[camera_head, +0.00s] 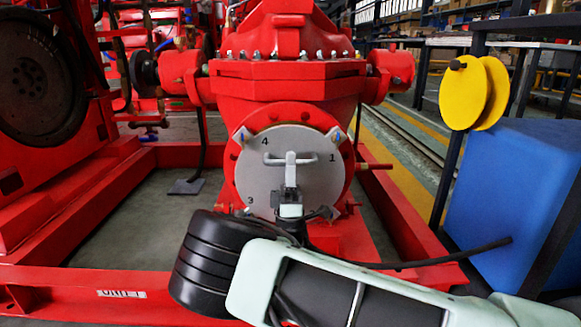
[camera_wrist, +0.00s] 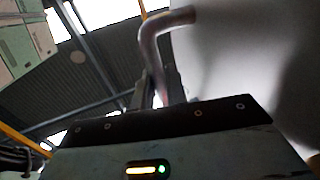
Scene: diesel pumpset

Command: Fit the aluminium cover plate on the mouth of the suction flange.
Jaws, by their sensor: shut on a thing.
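The aluminium cover plate (camera_head: 266,178) is a grey disc marked 4, 1 and 3, upright before the red suction flange (camera_head: 229,165). A red rim shows around it; I cannot tell if plate and flange touch. The flange mouth is hidden behind the plate. My gripper (camera_head: 290,192) is shut on the bar handle (camera_head: 291,158) at the plate's middle and covers the plate's lower part. In the wrist view my gripper (camera_wrist: 158,90) grips the bent handle (camera_wrist: 150,45), and the plate (camera_wrist: 245,55) fills the right side.
Blue-tipped pins (camera_head: 240,136) sit at the plate's upper left and upper right edges. Red frame beams (camera_head: 100,283) run low around the pump. A blue box (camera_head: 510,190) and a post with yellow discs (camera_head: 473,92) stand at right. A black cable (camera_head: 440,258) crosses in front.

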